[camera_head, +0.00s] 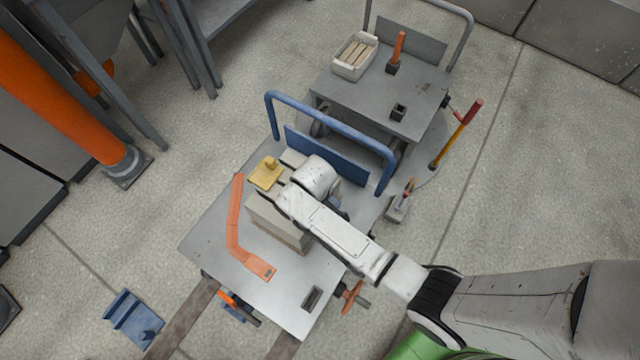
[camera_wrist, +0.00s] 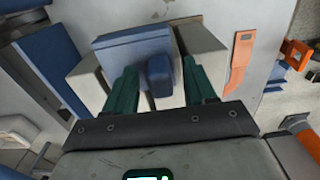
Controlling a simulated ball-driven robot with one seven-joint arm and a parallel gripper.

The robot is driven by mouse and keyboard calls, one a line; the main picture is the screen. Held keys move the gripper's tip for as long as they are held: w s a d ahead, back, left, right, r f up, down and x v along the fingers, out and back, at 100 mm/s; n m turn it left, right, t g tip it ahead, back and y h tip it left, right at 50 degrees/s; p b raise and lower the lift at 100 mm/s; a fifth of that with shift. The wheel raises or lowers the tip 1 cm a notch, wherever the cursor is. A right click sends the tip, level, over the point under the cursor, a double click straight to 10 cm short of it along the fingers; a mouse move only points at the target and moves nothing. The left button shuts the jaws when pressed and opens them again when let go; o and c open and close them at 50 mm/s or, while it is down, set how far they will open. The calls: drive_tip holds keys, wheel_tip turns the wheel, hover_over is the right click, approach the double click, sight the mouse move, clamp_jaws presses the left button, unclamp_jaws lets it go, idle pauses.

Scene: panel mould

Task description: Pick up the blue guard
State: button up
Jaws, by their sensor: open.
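A blue piece with a flat plate and a raised knob, which looks like the blue guard (camera_wrist: 133,48), lies on a pale block (camera_wrist: 203,42) in the wrist view. My gripper (camera_wrist: 159,68) has two green fingers, apart, one on each side of the blue knob. I cannot tell whether either finger touches it. In the head view my arm hides the gripper and this blue piece. The pale block (camera_head: 278,224) sits on the grey cart (camera_head: 213,235) there. A yellow piece with a knob (camera_head: 265,174) is beside the arm's end.
A bent orange strip (camera_head: 238,235) lies along the cart's left side. A blue handrail (camera_head: 330,122) and blue panel (camera_head: 350,167) stand at its back. Another blue piece (camera_head: 133,318) lies on the floor. A second cart (camera_head: 378,95) stands behind with a crate (camera_head: 355,56).

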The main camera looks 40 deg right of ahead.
clamp_jaws()
idle(0.6)
